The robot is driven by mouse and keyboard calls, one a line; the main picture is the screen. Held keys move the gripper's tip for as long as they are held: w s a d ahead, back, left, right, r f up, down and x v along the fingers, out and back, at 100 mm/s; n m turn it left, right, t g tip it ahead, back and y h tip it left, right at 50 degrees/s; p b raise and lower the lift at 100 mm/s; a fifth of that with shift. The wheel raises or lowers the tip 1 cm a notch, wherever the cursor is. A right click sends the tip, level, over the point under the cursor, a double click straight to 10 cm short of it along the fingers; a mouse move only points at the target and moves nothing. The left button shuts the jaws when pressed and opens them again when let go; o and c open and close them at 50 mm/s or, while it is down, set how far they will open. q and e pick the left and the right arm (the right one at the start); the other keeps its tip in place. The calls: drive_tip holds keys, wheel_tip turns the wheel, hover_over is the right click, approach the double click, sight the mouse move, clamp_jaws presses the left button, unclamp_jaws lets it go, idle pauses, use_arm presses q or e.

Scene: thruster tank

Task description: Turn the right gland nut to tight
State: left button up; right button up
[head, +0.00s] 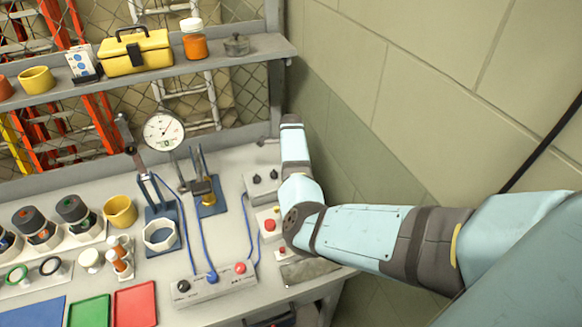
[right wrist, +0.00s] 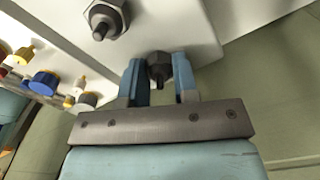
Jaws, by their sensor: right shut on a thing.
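In the right wrist view, two dark gland nuts stick out of a pale panel (right wrist: 185,28). The left nut (right wrist: 105,18) is at the top, free and hexagonal. The right gland nut (right wrist: 159,68) sits between the blue fingers of my right gripper (right wrist: 159,78), which are shut on it near their tips. The fingers partly hide this nut, and its turned angle cannot be read. In the head view, my right arm reaches over the bench's right end. Its fingers cannot be made out there. My left gripper is not in view.
In the head view, a pale box (head: 262,190) with two dark knobs stands beside my right arm. A dial gauge (head: 164,131), a white ring (head: 160,235) and a switch box (head: 213,285) with blue cables are farther left. The wall (head: 420,100) is close on the right.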

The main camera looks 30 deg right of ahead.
idle(0.5)
drive_tip(key=o, duration=0.9)
drive_tip(key=shift+r, duration=0.1)
wheel_tip(320, 180, up, 14)
drive_tip(key=shift+f+b, duration=0.1)
drive_tip(key=shift+b, duration=0.75)
